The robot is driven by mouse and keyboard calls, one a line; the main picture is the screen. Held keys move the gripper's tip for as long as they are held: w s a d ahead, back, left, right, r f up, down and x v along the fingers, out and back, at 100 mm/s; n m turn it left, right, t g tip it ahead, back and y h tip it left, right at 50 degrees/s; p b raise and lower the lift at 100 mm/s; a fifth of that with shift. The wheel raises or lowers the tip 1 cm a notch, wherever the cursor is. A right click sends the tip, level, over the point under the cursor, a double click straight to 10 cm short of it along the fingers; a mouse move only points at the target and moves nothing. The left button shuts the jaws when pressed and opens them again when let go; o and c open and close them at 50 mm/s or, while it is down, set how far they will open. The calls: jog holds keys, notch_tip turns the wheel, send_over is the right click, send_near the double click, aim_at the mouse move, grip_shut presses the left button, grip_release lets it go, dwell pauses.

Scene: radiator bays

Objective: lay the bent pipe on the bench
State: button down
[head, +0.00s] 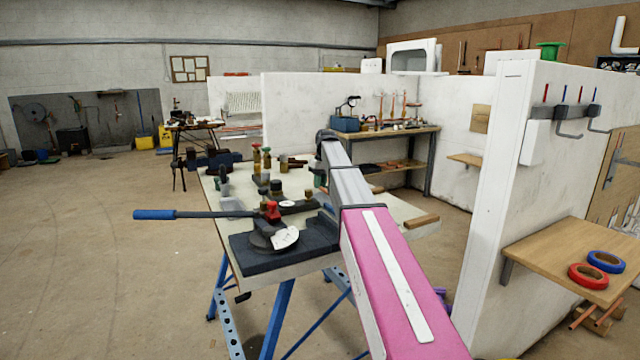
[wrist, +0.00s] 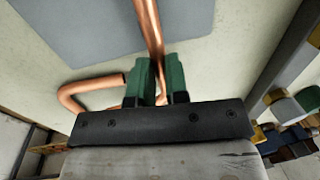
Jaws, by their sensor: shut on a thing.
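My gripper (wrist: 158,82), with green fingertips, is shut on a copper pipe (wrist: 150,28) in the wrist view. The pipe runs up from between the fingers. A copper U-bend (wrist: 68,95) shows left of the fingers; the fingers hide whether it joins the held length. Behind the pipe is a pale surface, and I cannot tell whether they touch. In the head view the bench (head: 214,183) has a pale top and blue legs.
On the bench's near end stands a bender (head: 272,238) with a blue-handled lever (head: 155,214) sticking out left. Several small fittings and tools crowd the bench's middle. A white partition (head: 495,200) rises at right, with a wooden shelf (head: 555,250) holding tape rolls. The floor at left is clear.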

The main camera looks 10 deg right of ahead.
jog(key=shift+f, duration=0.5)
dwell(0.3)
jog(key=c, duration=1.1)
grip_release()
jog(key=shift+o, duration=0.2)
